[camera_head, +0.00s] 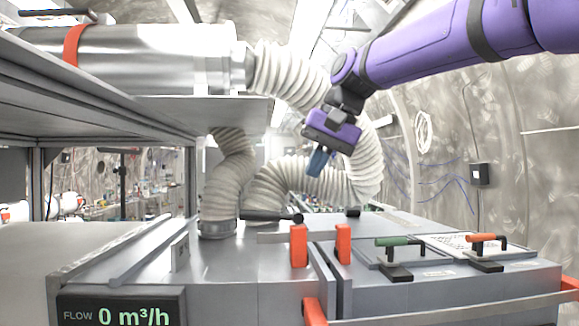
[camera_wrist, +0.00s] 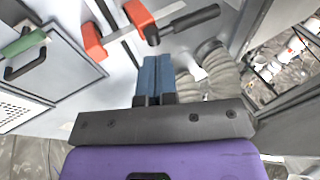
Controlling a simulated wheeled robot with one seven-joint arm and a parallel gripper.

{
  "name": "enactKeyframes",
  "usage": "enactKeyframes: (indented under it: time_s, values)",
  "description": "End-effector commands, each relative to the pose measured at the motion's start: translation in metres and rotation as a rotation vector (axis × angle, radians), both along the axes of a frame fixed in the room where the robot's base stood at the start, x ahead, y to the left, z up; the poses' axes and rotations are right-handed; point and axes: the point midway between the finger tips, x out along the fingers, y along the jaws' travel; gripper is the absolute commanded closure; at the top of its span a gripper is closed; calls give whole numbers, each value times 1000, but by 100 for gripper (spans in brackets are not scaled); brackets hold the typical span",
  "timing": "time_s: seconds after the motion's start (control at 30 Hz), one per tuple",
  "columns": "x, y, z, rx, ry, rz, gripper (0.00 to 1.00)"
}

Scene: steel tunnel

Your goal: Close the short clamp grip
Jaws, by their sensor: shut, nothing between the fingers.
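A clamp with a black grip (camera_head: 270,216) sits on top of the grey metal box in the head view. The grip also shows in the wrist view (camera_wrist: 195,18), lying out to the side beside a flat metal bar. Two orange clamp blocks stand nearby, a left one (camera_head: 299,246) and a right one (camera_head: 343,244), on either side of the seam between box sections. My gripper (camera_head: 318,162) hangs above and behind the clamp, apart from it, with blue fingers together and empty. In the wrist view the fingertips (camera_wrist: 157,58) point toward the clamp and touch nothing.
A green handle (camera_head: 392,241) and an orange handle (camera_head: 486,237) stand on panels at right. Ribbed white hoses (camera_head: 310,180) run close behind my gripper. A steel cylinder (camera_head: 150,55) lies on the shelf at left. A flow display (camera_head: 120,316) is at front left.

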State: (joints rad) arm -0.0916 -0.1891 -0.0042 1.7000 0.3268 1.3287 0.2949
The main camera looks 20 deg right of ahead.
Motion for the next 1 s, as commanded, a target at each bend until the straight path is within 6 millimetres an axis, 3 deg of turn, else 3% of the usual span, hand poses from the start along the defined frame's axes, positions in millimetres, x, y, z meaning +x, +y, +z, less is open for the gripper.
enactKeyframes:
  time_s: [0.23,0.83,1.0]
  values:
    - [-14,-18,0,0,-1,-1,100]
    - [-17,-21,-1,-3,-2,0,100]
    - [-43,-31,-20,-46,-29,3,100]
